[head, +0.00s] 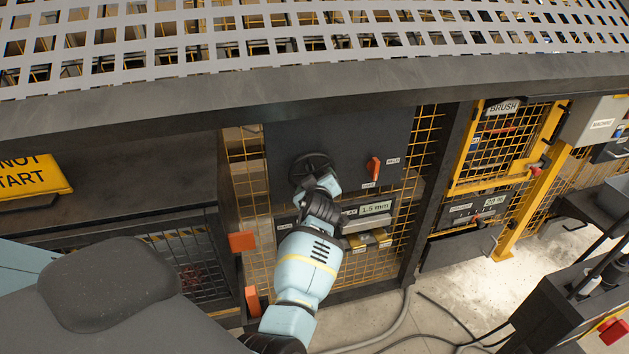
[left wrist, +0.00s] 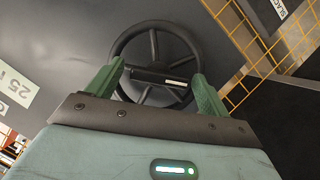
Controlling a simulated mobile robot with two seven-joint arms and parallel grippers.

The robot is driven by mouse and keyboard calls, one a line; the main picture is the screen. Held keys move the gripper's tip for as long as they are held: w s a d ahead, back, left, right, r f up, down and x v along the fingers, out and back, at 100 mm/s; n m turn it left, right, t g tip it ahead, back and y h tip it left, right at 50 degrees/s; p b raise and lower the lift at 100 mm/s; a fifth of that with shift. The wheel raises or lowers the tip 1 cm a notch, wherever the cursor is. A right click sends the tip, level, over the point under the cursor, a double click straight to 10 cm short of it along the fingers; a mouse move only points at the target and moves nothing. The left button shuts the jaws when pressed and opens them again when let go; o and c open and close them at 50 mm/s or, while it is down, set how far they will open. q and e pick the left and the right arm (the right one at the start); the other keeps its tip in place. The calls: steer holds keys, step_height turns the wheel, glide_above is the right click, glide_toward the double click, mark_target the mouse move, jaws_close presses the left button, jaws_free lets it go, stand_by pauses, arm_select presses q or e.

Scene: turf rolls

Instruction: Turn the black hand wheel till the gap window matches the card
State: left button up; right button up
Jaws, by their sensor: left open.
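The black hand wheel (head: 312,165) sits on the dark panel, with its rim and spokes plain in the left wrist view (left wrist: 117,47). My left gripper (head: 325,185) is in front of the wheel. In the left wrist view its two green fingers (left wrist: 156,84) are apart, overlapping the wheel's near part; I cannot tell whether they touch it. The gap window (head: 376,208) right of the gripper reads 1.5 mm. A pale green plate (left wrist: 15,88) at the left wrist view's left edge shows 25, partly cut off; I cannot tell whether it is the card. My right gripper is out of view.
An orange lever (head: 374,168) is on the panel right of the wheel. Yellow mesh (head: 247,185) flanks the panel. A dark beam (head: 230,100) and grey grating (head: 230,52) run above. A yellow sign (head: 32,176) is at left. Cables (head: 450,310) lie on the floor at right.

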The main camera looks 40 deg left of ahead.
arm_select(q)
steer(key=shift+d+r, duration=0.1)
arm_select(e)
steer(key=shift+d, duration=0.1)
arm_select(q)
steer(key=shift+c, duration=0.9)
steer(key=c, duration=1.2)
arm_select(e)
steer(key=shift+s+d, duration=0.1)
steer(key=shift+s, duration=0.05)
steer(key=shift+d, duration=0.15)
